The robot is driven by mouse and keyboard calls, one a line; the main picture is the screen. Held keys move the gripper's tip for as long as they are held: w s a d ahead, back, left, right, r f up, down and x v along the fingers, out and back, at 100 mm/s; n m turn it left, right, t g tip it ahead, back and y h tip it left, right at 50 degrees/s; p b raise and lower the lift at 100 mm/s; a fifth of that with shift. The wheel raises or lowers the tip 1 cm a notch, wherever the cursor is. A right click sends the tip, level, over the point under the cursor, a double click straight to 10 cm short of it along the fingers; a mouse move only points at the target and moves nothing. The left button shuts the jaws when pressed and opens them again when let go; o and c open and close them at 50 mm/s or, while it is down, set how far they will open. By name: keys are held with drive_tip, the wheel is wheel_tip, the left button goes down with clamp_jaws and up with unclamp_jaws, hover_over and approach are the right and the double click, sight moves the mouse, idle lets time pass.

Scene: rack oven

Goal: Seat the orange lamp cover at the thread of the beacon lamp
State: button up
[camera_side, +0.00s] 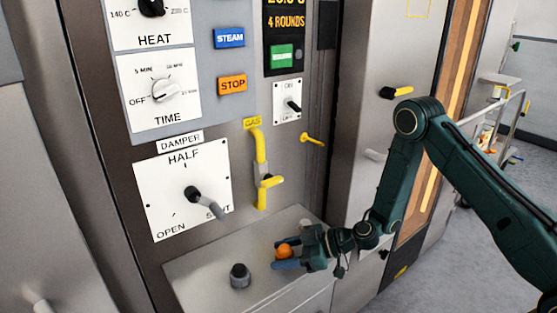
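The orange lamp cover (285,251) is small and rounded. It sits between the fingers of my gripper (284,256), which appears shut on it, over the right part of the grey shelf. A short dark cylinder with a narrower top (240,276), which looks like the beacon lamp's base, stands upright on the shelf. My gripper and the cover are to the right of this base and apart from it. The fingers hide part of the cover, and the thread is too small to make out.
The shelf (205,272) is otherwise clear. Behind it is the oven panel with a damper lever (206,203), a yellow gas pipe with a handle (262,170), and a small yellow lever (312,139). A door handle (390,92) is at the upper right.

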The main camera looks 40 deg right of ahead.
drive_tip(key=c, duration=0.6)
drive_tip(key=shift+r, duration=0.15)
wheel_tip(320, 180, up, 20)
drive_tip(key=shift+f, duration=0.1)
idle(0.7)
idle(0.6)
wheel_tip(320, 180, up, 4)
drive_tip(key=r, duration=0.1)
hover_over(284, 247)
drive_tip(key=w+d+m+t+h, duration=0.1)
drive_tip(key=w+d, duration=0.5)
drive_tip(key=d, duration=0.7)
drive_tip(key=f, duration=1.1)
drive_tip(key=a+f, duration=0.1)
drive_tip(key=f, duration=0.5)
